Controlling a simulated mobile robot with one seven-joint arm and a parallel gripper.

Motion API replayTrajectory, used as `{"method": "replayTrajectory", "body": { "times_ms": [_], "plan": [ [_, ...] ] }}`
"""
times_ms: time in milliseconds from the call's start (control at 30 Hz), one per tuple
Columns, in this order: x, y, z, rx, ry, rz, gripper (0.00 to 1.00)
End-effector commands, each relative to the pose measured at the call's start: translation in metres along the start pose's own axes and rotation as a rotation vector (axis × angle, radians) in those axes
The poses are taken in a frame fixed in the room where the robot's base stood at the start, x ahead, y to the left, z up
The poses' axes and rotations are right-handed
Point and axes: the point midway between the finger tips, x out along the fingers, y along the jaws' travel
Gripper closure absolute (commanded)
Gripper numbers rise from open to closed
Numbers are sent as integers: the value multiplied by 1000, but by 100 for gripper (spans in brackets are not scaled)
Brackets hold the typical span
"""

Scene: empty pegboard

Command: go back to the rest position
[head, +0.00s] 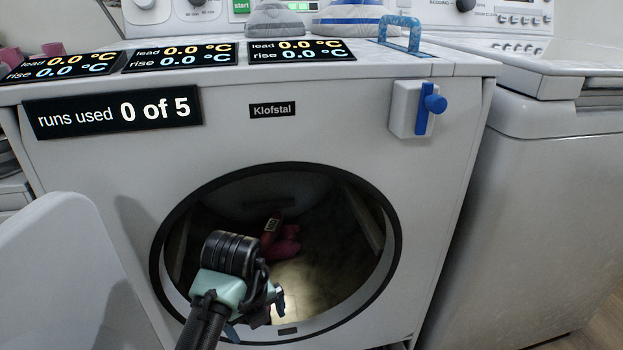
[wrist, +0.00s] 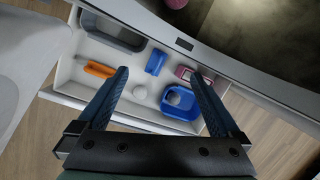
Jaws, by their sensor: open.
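My gripper (head: 272,303) is in front of the lower part of the round opening of a white front-loading machine (head: 320,120) labelled Klofstal. In the wrist view my gripper (wrist: 160,82) has its two dark fingers spread apart, with nothing held between them. Beyond the fingers is a pulled-out white drawer (wrist: 150,112) below the opening. The fingertips overlap the drawer in the picture; I cannot tell their height above it. Pink-red items (head: 284,247) lie inside the dark drum, partly hidden behind my arm.
The drawer holds a blue cup-like piece (wrist: 178,102), a small blue block (wrist: 155,62), an orange piece (wrist: 98,69) and a grey tray (wrist: 112,33). A white round door (head: 65,270) stands open at left. A blue-handled latch (head: 424,108) sits at the machine's upper right.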

Motion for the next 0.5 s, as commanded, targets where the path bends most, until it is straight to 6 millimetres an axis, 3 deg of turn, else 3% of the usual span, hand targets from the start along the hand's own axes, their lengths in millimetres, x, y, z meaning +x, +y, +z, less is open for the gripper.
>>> {"method": "replayTrajectory", "body": {
  "times_ms": [33, 267, 400, 500],
  "plan": [
    [-6, -18, -1, -51, -26, -42, 0],
    [-47, -95, 0, -404, -131, -283, 0],
    [-88, -139, -1, -725, -149, -505, 0],
    [-120, -158, -1, -971, -125, -671, 0]
  ]
}}
